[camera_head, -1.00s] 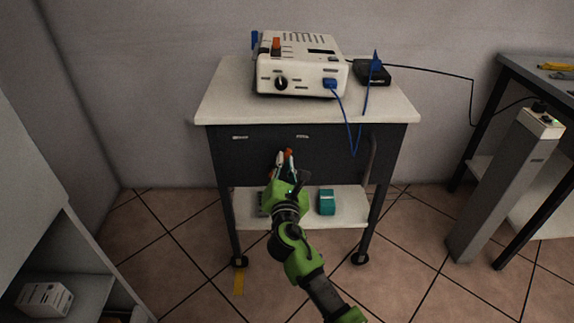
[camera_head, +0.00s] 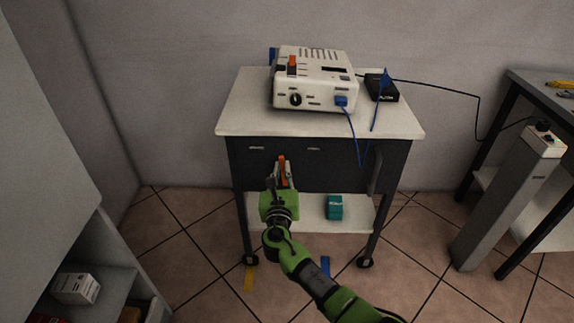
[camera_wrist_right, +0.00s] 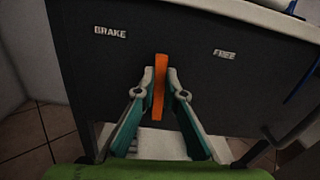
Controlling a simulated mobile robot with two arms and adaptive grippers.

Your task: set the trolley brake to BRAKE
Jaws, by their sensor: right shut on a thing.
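The trolley (camera_head: 345,125) has a dark front panel with an orange brake lever (camera_head: 283,168). In the right wrist view the orange lever (camera_wrist_right: 159,88) stands nearly upright between the printed labels BRAKE (camera_wrist_right: 110,32) on the left and FREE (camera_wrist_right: 224,54) on the right, a little nearer BRAKE. My right gripper (camera_head: 282,180) is at the front panel, shut on the lever; its two fingertips (camera_wrist_right: 159,94) lie on either side of it. The lever's lower part is partly hidden by the fingers. My left gripper is not in view.
On the trolley top stand a white device (camera_head: 315,85) and a black box (camera_head: 383,86), with blue cables. A teal box (camera_head: 335,207) is on the lower shelf. A grey post (camera_head: 510,200) stands at right. A shelf unit (camera_head: 90,265) is at left.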

